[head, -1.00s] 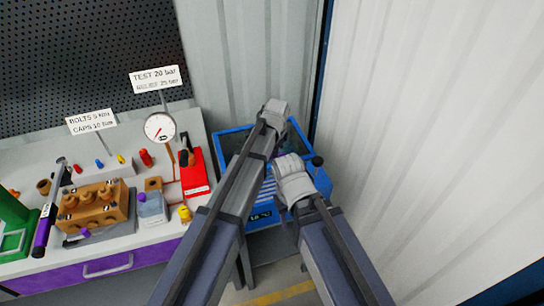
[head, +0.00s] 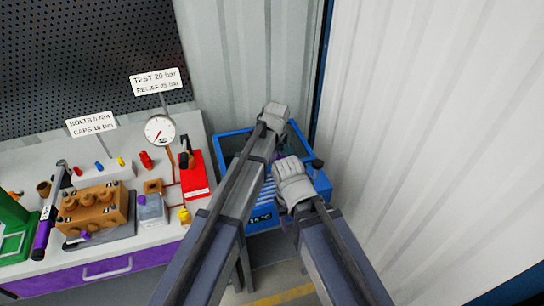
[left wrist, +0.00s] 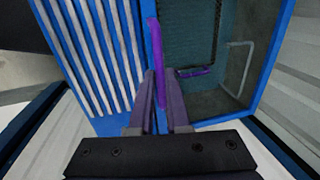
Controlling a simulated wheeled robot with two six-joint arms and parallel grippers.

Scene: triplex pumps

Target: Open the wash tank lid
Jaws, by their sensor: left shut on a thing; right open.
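The blue wash tank (head: 232,136) stands right of the bench, partly hidden by my arms. In the left wrist view its blue rim (left wrist: 264,70) surrounds a dark interior, beside a blue panel with pale ribs (left wrist: 88,50). I cannot tell for certain which part is the lid. My left gripper (left wrist: 160,78) is shut on an upright purple bar (left wrist: 155,40) at the edge between ribs and opening. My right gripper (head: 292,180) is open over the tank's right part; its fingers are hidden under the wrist.
The bench (head: 100,252) on the left holds a brown pump block (head: 92,208), a pressure gauge (head: 159,130) and a red box (head: 195,178). A pale corrugated wall (head: 430,130) stands close on the right. A dark cord and a pale wire loop show inside the opening.

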